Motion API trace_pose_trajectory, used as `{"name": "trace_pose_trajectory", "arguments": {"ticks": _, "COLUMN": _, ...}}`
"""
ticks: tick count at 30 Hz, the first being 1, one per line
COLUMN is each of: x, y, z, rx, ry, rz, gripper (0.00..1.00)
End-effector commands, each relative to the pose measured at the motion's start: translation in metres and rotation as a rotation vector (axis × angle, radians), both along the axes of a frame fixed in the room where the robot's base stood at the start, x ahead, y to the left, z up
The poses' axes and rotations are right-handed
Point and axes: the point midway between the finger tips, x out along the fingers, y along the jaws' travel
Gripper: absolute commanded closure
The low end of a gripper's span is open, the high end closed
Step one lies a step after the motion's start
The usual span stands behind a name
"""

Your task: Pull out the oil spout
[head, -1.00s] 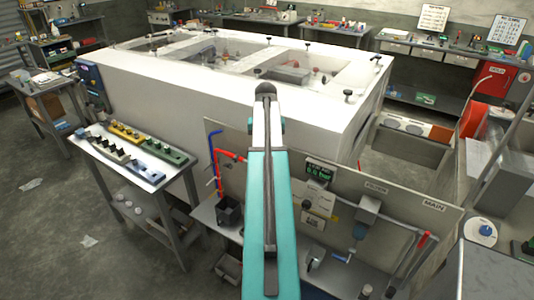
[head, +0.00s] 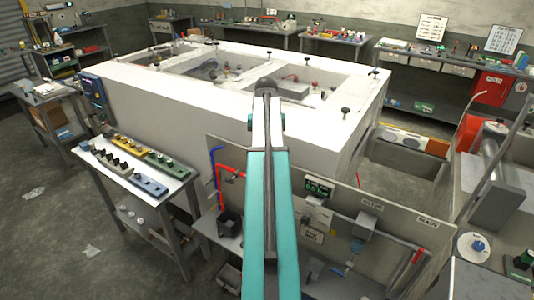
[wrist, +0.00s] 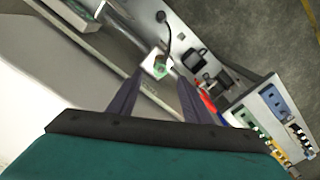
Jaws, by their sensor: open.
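I cannot pick out the oil spout with certainty in either view. In the head view, a grey upright panel (head: 345,208) holds a green-lit display (head: 319,187), a grey block (head: 362,225) with a blue part (head: 357,245) below it, and pipework ending in red (head: 417,257). In the wrist view, my gripper (wrist: 153,78) has its two dark fingers spread apart with nothing held between them. A pale box with a green face (wrist: 158,67) shows beyond the gap, apart from the fingers. In the head view my arm hides the gripper and part of the panel.
A big white tank (head: 165,90) stands behind the panel. A side table (head: 185,182) with switch blocks is at the left; it also shows in the wrist view (wrist: 240,110). Blue and red pipes (head: 220,180) rise at the panel's left end. The left floor is mostly clear.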

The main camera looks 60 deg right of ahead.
Motion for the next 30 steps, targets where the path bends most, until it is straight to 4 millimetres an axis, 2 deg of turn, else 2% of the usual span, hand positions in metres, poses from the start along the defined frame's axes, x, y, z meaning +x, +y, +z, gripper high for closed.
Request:
{"name": "trace_pose_trajectory", "arguments": {"ticks": 1, "x": 0.000, "y": 0.000, "z": 0.010, "rx": -0.001, "ry": -0.001, "rz": 0.000, "gripper": 0.55}}
{"name": "trace_pose_trajectory", "arguments": {"ticks": 3, "x": 0.000, "y": -0.001, "z": 0.019, "rx": -0.001, "ry": -0.001, "rz": 0.000, "gripper": 0.55}}
{"name": "trace_pose_trajectory", "arguments": {"ticks": 12, "x": 0.000, "y": -0.001, "z": 0.039, "rx": -0.001, "ry": -0.001, "rz": 0.000, "gripper": 0.55}}
{"name": "trace_pose_trajectory", "arguments": {"ticks": 30, "x": 0.000, "y": 0.000, "z": 0.041, "rx": 0.000, "ry": 0.000, "rz": 0.000, "gripper": 0.55}}
